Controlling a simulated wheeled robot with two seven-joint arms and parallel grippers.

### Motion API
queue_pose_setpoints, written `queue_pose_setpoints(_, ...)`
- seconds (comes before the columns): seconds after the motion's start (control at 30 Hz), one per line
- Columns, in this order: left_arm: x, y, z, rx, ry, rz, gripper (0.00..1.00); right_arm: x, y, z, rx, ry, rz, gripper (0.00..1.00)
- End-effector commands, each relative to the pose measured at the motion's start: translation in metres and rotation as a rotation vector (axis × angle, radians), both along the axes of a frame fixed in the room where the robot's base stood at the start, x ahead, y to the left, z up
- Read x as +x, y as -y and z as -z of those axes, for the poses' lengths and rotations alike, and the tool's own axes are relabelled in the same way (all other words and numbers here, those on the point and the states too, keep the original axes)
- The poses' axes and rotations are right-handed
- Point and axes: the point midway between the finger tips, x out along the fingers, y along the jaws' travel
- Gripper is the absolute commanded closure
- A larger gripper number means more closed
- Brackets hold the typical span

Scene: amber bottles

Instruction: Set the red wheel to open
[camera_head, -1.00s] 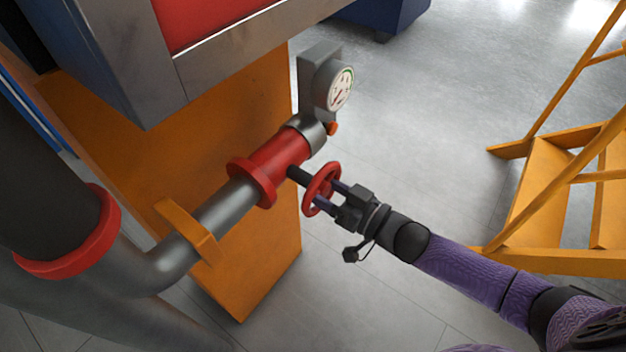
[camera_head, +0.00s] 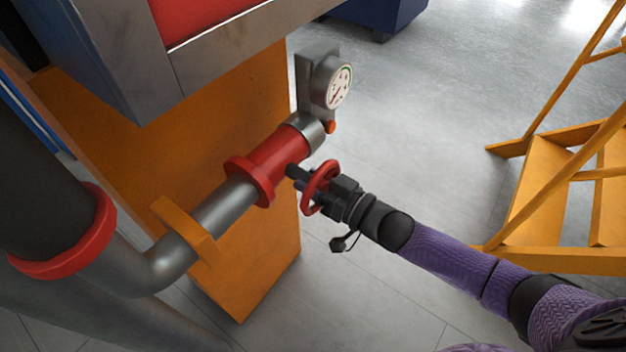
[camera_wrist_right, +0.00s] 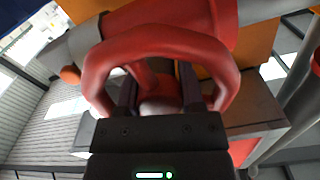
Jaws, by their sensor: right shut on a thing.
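The red wheel (camera_head: 314,190) is a small handwheel on a dark stem at the side of the red valve body (camera_head: 278,163). My right gripper (camera_head: 318,186) reaches it from the right, with its fingers passing into the wheel. In the right wrist view the red wheel (camera_wrist_right: 160,45) arches close in front of my right gripper (camera_wrist_right: 160,95). The two dark fingers are inside the rim, one on each side of the hub and spoke. The gripper is shut on the wheel; the exact finger contact is partly hidden. My left gripper is out of view.
A round pressure gauge (camera_head: 339,86) stands above the valve. A grey pipe (camera_head: 222,212) runs left from it past an orange bracket and orange panel (camera_head: 262,262). Orange stairs (camera_head: 560,190) stand at right. The floor between is clear.

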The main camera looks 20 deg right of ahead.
Motion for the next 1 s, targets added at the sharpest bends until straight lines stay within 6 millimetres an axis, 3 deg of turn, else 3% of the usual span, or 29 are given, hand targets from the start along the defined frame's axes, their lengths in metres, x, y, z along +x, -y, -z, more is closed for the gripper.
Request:
queue_pose_setpoints(0.37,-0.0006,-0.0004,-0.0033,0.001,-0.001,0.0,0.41,0.0002,0.0002,-0.0007,-0.125,0.097,0.001,1.0)
queue_pose_setpoints(1.0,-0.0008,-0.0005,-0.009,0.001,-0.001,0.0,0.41,-0.0004,-0.0002,0.0002,-0.599,0.467,0.001,1.0)
